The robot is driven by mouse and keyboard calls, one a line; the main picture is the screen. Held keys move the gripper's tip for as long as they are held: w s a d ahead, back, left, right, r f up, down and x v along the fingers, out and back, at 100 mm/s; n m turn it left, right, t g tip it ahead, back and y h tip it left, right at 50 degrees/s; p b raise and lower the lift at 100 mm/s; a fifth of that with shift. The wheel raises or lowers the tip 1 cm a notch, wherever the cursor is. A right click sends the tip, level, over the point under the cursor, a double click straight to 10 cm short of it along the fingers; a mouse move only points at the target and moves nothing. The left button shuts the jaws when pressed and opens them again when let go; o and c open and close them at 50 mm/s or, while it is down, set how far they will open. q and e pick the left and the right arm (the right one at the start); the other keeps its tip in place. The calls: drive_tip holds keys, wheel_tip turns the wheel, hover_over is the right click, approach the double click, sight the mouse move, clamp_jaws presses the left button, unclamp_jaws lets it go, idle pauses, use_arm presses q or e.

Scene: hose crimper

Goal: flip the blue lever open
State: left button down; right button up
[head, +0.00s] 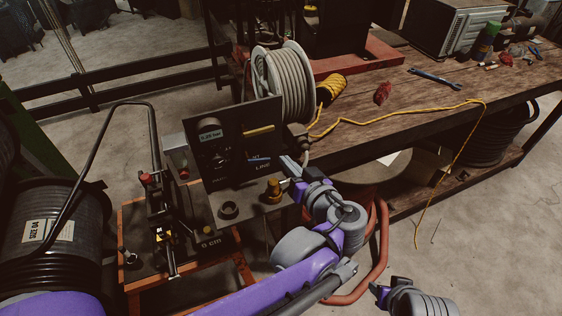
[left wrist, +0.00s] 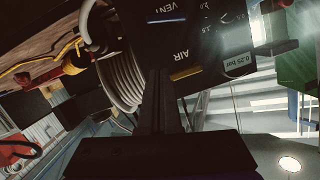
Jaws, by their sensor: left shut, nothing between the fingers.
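The blue lever (head: 252,157) is a small blue bar low on the dark control panel (head: 215,165), above the word LINE. In the left wrist view the blue lever (left wrist: 168,20) lies near the upside-down VENT label. My left gripper (head: 288,164) is shut and empty, just right of the panel's lower right edge, apart from the lever as far as I can see. In the left wrist view its dark fingers (left wrist: 155,95) are together, pointing at the panel. My right gripper (head: 377,290) shows only partly at the bottom; its finger state is unclear.
A yellow lever (head: 259,130) sits above the blue one. A hose reel (head: 284,82) stands behind the panel. A brass fitting (head: 273,190) and dark ring (head: 228,210) are below it. A wooden workbench (head: 410,115) with a yellow cord stands right.

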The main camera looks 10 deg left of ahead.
use_arm(q)
hover_over(267, 160)
drive_tip(key=d, duration=0.2)
drive_tip(key=shift+s+a+f, duration=0.1)
drive_tip(key=shift+s+f, duration=0.1)
drive_tip(key=shift+f, duration=0.35)
drive_tip(key=shift+s+f, duration=0.15)
drive_tip(key=shift+f, duration=0.35)
drive_tip(key=f, duration=0.2)
drive_tip(key=shift+s+a+f, duration=0.15)
drive_tip(key=shift+s+f, duration=0.1)
drive_tip(key=shift+f, duration=0.1)
drive_tip(key=shift+s+a+f, duration=0.15)
drive_tip(key=shift+s+f, duration=0.05)
drive_tip(key=shift+f, duration=0.35)
